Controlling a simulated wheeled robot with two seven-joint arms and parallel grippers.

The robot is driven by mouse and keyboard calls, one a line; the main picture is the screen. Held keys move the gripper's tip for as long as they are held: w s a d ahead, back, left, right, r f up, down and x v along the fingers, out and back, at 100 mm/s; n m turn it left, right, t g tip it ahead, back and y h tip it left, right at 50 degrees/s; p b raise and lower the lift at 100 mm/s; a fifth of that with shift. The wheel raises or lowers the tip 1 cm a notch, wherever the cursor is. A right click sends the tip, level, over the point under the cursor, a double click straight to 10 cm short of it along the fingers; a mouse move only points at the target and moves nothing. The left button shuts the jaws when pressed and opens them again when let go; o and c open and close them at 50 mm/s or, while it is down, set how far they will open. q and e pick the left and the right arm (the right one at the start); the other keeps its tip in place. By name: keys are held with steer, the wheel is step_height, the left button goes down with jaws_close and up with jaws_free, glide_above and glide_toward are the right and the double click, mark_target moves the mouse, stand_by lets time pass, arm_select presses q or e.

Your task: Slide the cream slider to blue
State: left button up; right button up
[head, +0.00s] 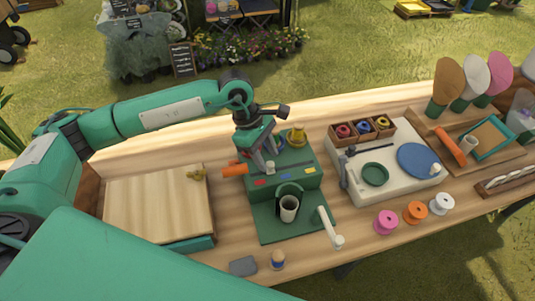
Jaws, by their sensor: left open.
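A green machine (307,181) stands mid-table. Its front carries a row of small coloured marks, with a red mark (260,183) at the left and a blue mark (311,171) at the right. A small pale piece, which looks like the cream slider (270,165), shows on the machine above the left part of the row. My left gripper (263,163) points down over the machine's left part, open, with its fingers close to the pale piece. I cannot tell whether they touch it. My right gripper is out of view.
An orange handle (235,170) sticks out at the machine's left. A yellow object (297,137) stands behind. A cup (289,208) stands in front and a white lever (330,227) at front right. A wooden board (150,205) lies left; a white unit (400,183) stands right.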

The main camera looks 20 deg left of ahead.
arm_select(q)
steer(key=shift+d+f, duration=0.25)
steer(key=shift+f, duration=0.4)
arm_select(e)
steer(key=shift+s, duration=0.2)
